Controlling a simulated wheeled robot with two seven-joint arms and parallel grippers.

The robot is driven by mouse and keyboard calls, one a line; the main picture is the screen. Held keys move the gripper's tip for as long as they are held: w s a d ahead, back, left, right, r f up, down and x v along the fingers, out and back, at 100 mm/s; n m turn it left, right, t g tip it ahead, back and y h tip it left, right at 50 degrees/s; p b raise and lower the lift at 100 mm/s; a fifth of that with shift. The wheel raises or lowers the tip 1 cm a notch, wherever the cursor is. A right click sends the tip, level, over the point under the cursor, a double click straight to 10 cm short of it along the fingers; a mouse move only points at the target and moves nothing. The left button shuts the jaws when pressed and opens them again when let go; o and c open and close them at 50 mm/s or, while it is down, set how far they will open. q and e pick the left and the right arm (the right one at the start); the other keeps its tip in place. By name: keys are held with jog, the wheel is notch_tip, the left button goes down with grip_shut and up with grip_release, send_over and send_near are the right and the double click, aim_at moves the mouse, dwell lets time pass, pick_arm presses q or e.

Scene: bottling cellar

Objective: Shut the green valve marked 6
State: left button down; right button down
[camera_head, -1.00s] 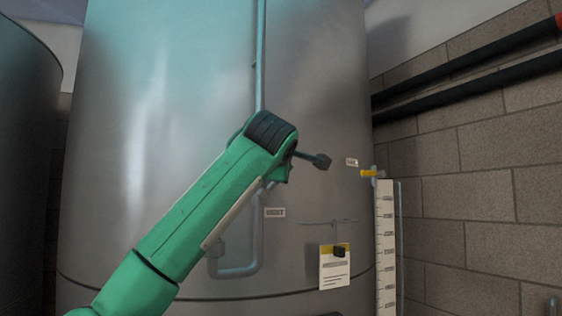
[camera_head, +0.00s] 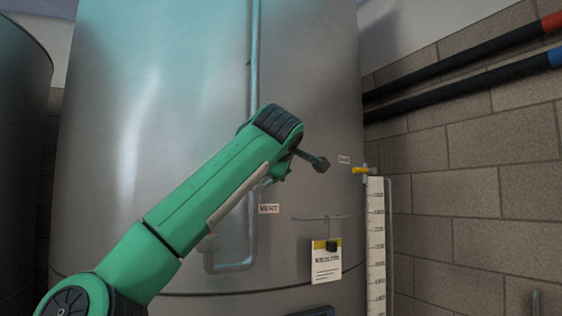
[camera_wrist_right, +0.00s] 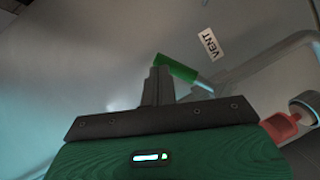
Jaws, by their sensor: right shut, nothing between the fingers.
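In the right wrist view a green bar-shaped handle (camera_wrist_right: 175,67) lies just beyond my right fingertips, with a pale metal stem at its lower right. It looks like the green valve's handle, but no 6 can be read. My right gripper (camera_wrist_right: 157,72) is shut with nothing held, its fingertips beside the handle's left end; I cannot tell whether they touch.
The large steel tank (camera_head: 130,200) fills the middle, with a vertical pipe (camera_head: 255,60) and a VENT label (camera_head: 269,209). A red handle (camera_wrist_right: 281,126) is at right in the wrist view. A hanging notice (camera_head: 326,266) and a yellow-handled gauge (camera_head: 376,230) stand right.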

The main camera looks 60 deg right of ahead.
jog(key=shift+d+f, duration=0.2)
jog(key=shift+s+d+f+m+y, duration=0.2)
jog(key=shift+m+y, duration=0.1)
jog(key=shift+m, duration=0.1)
jog(key=shift+d+f, duration=0.1)
jog(key=shift+f, duration=0.1)
jog(key=shift+s+d+f+m+y, duration=0.1)
jog(key=shift+d+f+m+y, duration=0.1)
jog(key=shift+m+y, duration=0.3)
jog(key=shift+f, duration=0.2)
jog(key=shift+s+d+f+b, duration=0.15)
jog(key=shift+d+f+b, duration=0.1)
jog(key=shift+f+b, duration=0.15)
dwell(0.8)
